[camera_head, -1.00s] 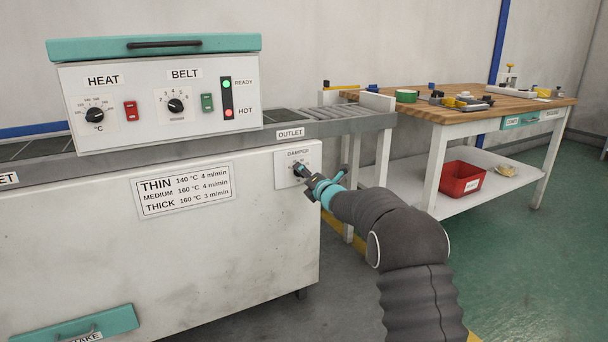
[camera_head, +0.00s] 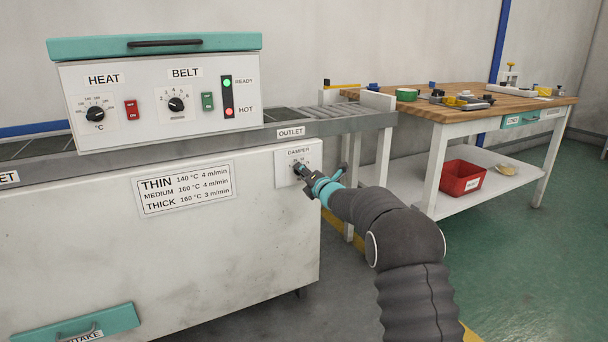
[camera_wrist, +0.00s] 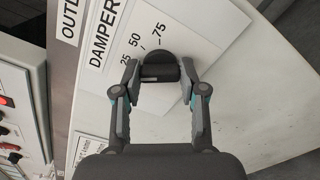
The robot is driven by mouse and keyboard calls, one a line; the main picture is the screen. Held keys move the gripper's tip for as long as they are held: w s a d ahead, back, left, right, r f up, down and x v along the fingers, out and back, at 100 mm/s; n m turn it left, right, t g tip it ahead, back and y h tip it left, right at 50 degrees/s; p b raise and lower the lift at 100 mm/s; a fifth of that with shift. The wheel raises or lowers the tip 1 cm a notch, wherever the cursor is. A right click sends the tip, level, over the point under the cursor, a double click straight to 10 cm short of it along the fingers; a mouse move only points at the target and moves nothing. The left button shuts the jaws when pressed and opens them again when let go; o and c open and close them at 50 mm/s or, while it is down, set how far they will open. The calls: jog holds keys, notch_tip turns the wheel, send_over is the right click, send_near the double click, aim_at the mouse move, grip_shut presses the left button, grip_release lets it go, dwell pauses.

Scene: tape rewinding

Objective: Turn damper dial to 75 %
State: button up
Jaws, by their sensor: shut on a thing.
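The damper dial (camera_wrist: 158,66) is a black knob on a white plate marked DAMPER (camera_head: 297,165), low on the right end of the machine's front. In the wrist view the marks 25, 50 and 75 show along its edge; its pointer is too dark to read. My gripper (camera_wrist: 158,76) is shut on the dial, with one finger on each side of the knob. In the head view my gripper (camera_head: 303,171) covers most of the dial.
The heat knob (camera_head: 95,114) and belt knob (camera_head: 176,105) sit on the panel above. A conveyor outlet (camera_head: 345,122) extends right towards a wooden workbench (camera_head: 535,103). A red bin (camera_head: 462,178) stands on its lower shelf. The floor to the right is open.

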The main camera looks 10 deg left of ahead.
jog(key=shift+m, duration=0.3)
jog(key=shift+m+p, duration=2.8)
jog(key=shift+m, duration=6)
jog(key=o, duration=1.1)
jog(key=shift+d, duration=0.1)
jog(key=shift+o, duration=0.2)
jog(key=v, duration=1.2)
